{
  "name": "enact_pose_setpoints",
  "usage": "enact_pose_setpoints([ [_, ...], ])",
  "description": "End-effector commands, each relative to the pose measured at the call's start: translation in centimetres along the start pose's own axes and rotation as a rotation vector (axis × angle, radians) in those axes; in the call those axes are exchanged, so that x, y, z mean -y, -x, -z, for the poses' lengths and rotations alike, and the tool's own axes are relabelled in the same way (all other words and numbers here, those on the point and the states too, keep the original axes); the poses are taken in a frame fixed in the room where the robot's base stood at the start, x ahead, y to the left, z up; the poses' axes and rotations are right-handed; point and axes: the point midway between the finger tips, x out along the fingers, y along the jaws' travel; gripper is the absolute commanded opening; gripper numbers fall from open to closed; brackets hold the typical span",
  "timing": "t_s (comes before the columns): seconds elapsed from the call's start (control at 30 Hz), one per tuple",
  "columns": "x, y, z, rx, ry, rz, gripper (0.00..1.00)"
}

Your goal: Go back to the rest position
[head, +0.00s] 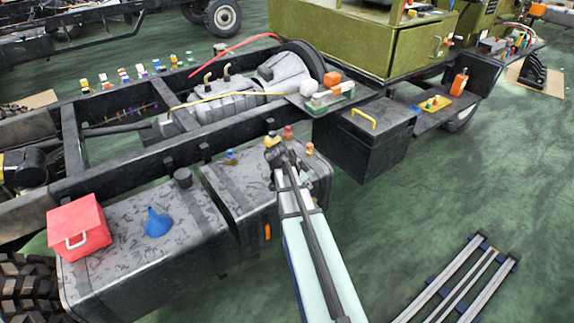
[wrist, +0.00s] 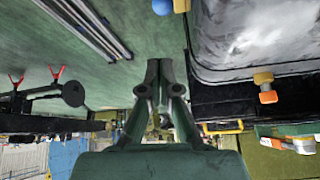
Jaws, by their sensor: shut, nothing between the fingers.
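My gripper (wrist: 159,72) shows in the middle of the wrist view, its two dark fingers closed together with nothing between them. It points out over the green floor (wrist: 130,75), apart from the objects around it. In the head view my arm reaches up from the bottom middle, and its far end lies in front of the right-hand grey tank (head: 238,190). The gripper's fingers cannot be made out clearly there.
A red box (head: 78,228) and blue funnel (head: 157,222) sit on the left-hand tank (head: 150,262). A black box (head: 362,140) with a yellow handle hangs right of my arm. Rails (head: 458,282) lie on the floor at lower right. Floor between is clear.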

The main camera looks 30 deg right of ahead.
Motion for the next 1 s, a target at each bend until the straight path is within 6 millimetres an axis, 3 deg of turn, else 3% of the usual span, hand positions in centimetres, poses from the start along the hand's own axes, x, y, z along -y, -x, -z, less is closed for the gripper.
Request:
enact_pose_setpoints([
  [0.23, 0.1, 0.0, 0.0, 0.002, 0.092, 0.003, 0.00],
  [0.47, -0.8, -0.3, -2.2, 0.073, 0.413, 0.037, 0.00],
  [0.77, -8.0, -3.8, -13.6, 0.285, 0.960, 0.068, 0.00],
  [1.0, -16.3, -5.5, -22.6, 0.465, 1.304, 0.095, 0.00],
])
